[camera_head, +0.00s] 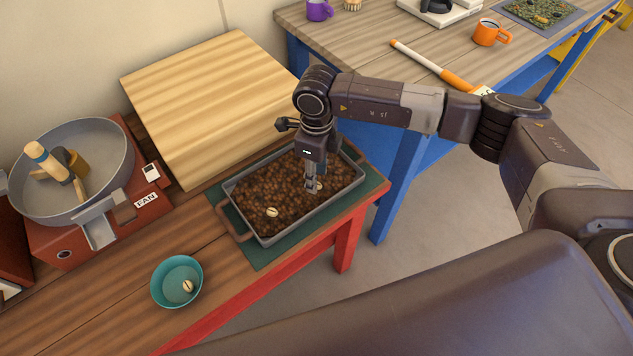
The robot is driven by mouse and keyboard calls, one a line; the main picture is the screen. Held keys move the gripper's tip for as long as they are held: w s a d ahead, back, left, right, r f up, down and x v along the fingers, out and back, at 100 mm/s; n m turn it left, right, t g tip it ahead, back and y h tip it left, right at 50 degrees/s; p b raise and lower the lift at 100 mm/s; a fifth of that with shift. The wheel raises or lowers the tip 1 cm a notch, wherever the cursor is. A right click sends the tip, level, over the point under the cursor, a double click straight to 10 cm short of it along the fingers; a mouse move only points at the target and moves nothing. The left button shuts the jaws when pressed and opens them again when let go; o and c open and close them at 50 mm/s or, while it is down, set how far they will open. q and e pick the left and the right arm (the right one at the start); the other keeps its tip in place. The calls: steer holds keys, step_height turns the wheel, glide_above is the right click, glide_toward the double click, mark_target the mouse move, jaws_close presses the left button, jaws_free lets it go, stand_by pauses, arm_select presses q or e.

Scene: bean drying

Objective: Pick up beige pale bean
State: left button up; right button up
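A pale beige bean (272,212) lies on the dark brown beans near the front left of the grey tray (285,237). Another pale bean (319,186) shows right beside the fingertips of my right gripper (311,186). That gripper points straight down into the tray, right of its middle. Its fingers are small in the view, and I cannot tell whether they are open or touch the bean. A third pale bean (188,286) lies in the teal bowl (157,290) on the wooden table. My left gripper is not in view.
The tray rests on a green mat (258,256) at the red-legged table's edge. A wooden block (210,100) stands behind it. A round pan machine labelled FAN (145,200) is at left. A blue-legged table (350,45) with an orange mug (487,33) stands behind.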

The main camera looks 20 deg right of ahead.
steer(key=shift+f, duration=1.15)
steer(key=c, duration=0.9)
steer(key=shift+o, duration=0.2)
steer(key=shift+r, duration=0.15)
step_height(320, 180, up, 20)
steer(key=b, duration=0.2)
steer(key=shift+b, duration=0.3)
